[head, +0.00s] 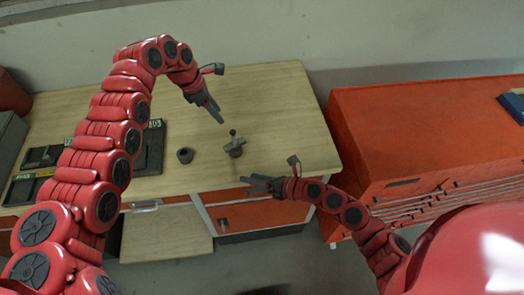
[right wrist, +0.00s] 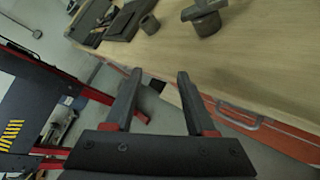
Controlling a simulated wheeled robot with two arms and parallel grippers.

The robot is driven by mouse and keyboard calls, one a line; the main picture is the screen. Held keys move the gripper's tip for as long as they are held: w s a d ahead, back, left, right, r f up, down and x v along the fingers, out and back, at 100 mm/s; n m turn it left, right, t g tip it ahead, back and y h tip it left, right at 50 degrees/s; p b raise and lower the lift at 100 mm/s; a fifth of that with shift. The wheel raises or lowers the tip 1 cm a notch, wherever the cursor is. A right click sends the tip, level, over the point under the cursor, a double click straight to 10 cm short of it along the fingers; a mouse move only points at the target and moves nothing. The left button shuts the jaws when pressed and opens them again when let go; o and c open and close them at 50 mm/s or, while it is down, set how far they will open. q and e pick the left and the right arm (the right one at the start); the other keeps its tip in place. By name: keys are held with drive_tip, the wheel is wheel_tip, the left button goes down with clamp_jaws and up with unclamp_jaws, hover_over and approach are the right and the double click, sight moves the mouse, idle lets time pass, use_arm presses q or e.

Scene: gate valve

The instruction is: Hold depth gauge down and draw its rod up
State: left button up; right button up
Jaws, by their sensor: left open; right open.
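The depth gauge (head: 235,150) is a small grey piece standing on the wooden bench, with a wide base and a rod (head: 233,133) with a dark knob rising from it. In the right wrist view the gauge (right wrist: 207,20) is cut off by the top edge. My left gripper (head: 217,114) is open and empty, above and behind the gauge, pointing down toward it. My right gripper (head: 246,185) is open and empty in front of the gauge, near the bench's front edge; its two fingers also show in the right wrist view (right wrist: 159,75). Neither gripper touches the gauge.
A small dark cup-like cylinder (head: 185,155) stands left of the gauge on the bench (head: 270,95). Dark trays (head: 150,150) lie further left, partly behind my left arm. A red cabinet (head: 410,125) stands at right. The bench right of the gauge is clear.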

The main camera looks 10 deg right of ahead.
sight(235, 144)
drive_tip(key=w+d+r+n+t+h, duration=0.2)
drive_tip(key=w+d+r+n+t, duration=0.15)
drive_tip(key=w+n, duration=0.3)
drive_tip(key=shift+m+g, duration=0.25)
drive_tip(key=shift+m, duration=0.3)
drive_tip(key=x, duration=1.5)
drive_tip(key=shift+w, duration=0.45)
drive_tip(key=shift+w+a+f, duration=0.25)
drive_tip(key=shift+w+a, duration=0.1)
drive_tip(key=shift+a, duration=0.1)
clamp_jaws()
